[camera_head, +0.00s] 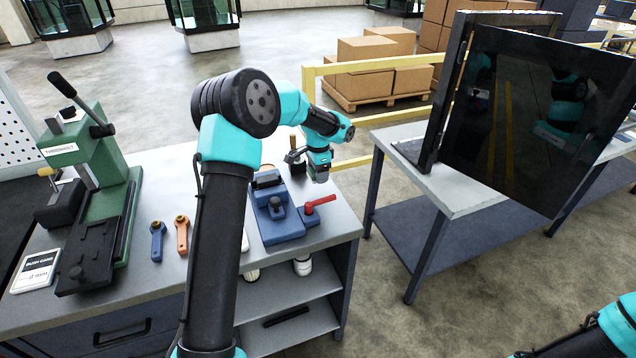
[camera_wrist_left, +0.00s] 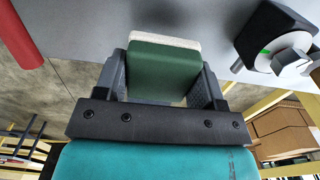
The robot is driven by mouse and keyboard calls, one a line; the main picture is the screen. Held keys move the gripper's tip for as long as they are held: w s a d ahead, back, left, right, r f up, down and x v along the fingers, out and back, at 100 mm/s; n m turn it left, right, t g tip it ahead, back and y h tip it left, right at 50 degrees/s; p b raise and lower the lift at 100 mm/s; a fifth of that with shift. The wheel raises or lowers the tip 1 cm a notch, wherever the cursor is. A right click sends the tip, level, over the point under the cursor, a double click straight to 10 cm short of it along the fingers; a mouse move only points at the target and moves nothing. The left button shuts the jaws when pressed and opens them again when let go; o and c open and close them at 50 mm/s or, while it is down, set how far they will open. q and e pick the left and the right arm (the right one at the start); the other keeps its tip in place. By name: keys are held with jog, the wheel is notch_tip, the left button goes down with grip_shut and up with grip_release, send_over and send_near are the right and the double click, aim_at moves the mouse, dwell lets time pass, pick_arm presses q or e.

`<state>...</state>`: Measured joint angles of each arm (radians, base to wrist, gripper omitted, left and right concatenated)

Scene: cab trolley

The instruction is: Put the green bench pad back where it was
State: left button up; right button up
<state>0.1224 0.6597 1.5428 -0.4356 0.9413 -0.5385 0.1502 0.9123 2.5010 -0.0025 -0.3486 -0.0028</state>
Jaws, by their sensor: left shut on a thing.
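The green bench pad (camera_wrist_left: 163,75), with a pale white layer along its far edge, sits between the two grey fingers of my left gripper (camera_wrist_left: 163,68) in the left wrist view. The fingers are shut on its sides. In the head view my left gripper (camera_head: 319,172) is over the right end of the grey workbench (camera_head: 165,190), near its back right edge. The pad cannot be made out there. From these views I cannot tell whether the pad touches the bench top. My right arm shows only at the lower right corner; its gripper is out of view.
A blue vise (camera_head: 276,222) with a red handle (camera_head: 320,204) stands close to the left gripper. A green press (camera_head: 90,170) and blue and orange tools (camera_head: 182,235) are further left. A dark panel (camera_head: 540,110) stands on another table.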

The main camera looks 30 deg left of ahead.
aim_at(318, 188)
pick_arm(q)
jog(key=shift+f, duration=2.3)
jog(key=shift+f, duration=0.15)
jog(key=o, duration=0.9)
notch_tip(318, 188, up, 12)
jog(key=shift+r, duration=0.2)
